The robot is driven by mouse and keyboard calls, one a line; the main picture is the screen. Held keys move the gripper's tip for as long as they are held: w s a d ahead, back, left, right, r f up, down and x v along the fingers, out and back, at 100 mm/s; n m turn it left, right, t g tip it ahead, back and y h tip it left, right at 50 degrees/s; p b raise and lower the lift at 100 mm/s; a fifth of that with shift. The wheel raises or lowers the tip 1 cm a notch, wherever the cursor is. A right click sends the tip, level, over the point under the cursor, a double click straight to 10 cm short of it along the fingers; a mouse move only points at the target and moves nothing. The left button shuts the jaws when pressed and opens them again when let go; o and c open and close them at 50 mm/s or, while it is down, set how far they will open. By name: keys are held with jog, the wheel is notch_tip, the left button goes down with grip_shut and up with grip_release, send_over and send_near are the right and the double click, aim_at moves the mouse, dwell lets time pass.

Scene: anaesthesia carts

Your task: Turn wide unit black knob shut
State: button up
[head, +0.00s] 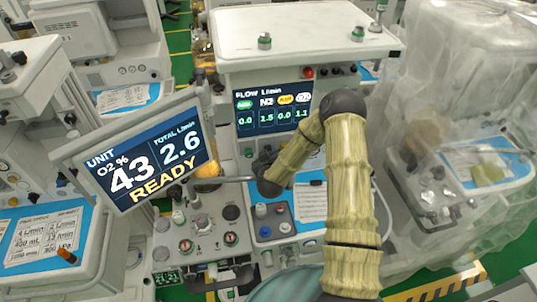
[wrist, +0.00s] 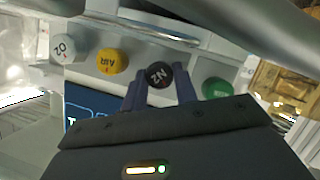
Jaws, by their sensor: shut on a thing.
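The black knob marked N2 (wrist: 158,72) sits in a row of knobs on the wide unit's front, in the wrist view. My gripper (wrist: 160,85) is shut on it, one dark finger at each side. In the head view my arm hides the knob. The flow display (head: 272,108) reads 0.0, 1.5, 0.0 and 1.1, with 1.5 under N2. The tilted unit screen (head: 150,158) reads O2 43 %, total 2.6 L/min and READY.
A yellow AIR knob (wrist: 112,61) and a white O2 knob (wrist: 64,48) are left of the black knob; a green knob (wrist: 216,88) is close on its right. A cart under clear plastic (head: 465,60) stands to the right.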

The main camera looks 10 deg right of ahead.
jog(key=shift+d+m+y+b, duration=0.2)
jog(key=shift+m+y+b, duration=1.1)
jog(key=shift+m+b, duration=0.8)
jog(key=shift+d+m+y+b, duration=0.2)
jog(key=shift+m+y+b, duration=1.2)
jog(key=shift+b, duration=1.2)
jog(key=o, duration=1)
